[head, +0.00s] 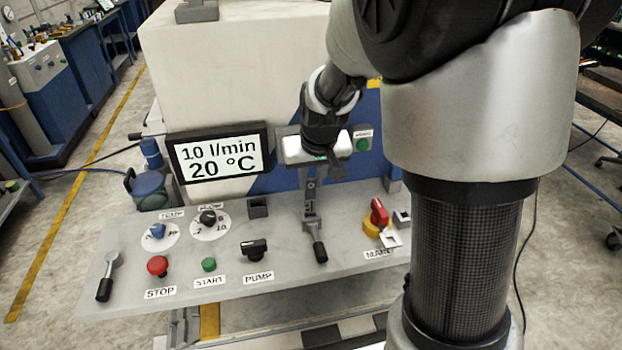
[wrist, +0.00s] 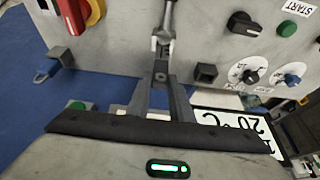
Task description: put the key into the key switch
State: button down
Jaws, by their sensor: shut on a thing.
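My gripper (head: 311,190) points down over the back middle of the grey panel. In the wrist view its two fingers (wrist: 161,85) are shut on a small dark grey piece (wrist: 160,70), which looks like the key. It is mostly hidden in the head view. A small light grey box with a dark opening (head: 402,218), right of the red knob, could be the key switch; its marking is too small to read. The held piece is apart from that box, to its left.
A black-handled lever (head: 320,250) is just in front of my gripper, another (head: 104,288) at the far left. A red and yellow knob (head: 378,216), PUMP knob (head: 254,248), red STOP button (head: 157,265) and green START button (head: 208,264) stick up. A display (head: 218,155) stands behind.

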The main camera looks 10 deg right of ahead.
aim_at(311, 194)
jog(key=shift+f+b, duration=2)
jog(key=shift+f, duration=0.35)
jog(key=c, duration=1.5)
grip_release()
jog(key=shift+r, duration=0.1)
jog(key=p+v, duration=0.2)
jog(key=v, duration=1.5)
jog(key=shift+r, duration=0.25)
jog(key=shift+t, duration=0.5)
jog(key=s+r+p, duration=0.2)
jog(key=s, duration=0.4)
jog(key=s+r+p, duration=0.2)
jog(key=s+p, duration=0.1)
jog(key=s, duration=0.2)
jog(key=s+r+p, duration=0.2)
jog(key=s+r, duration=0.1)
jog(key=s, duration=0.3)
jog(key=shift+s+r, duration=0.15)
jog(key=shift+s, duration=0.2)
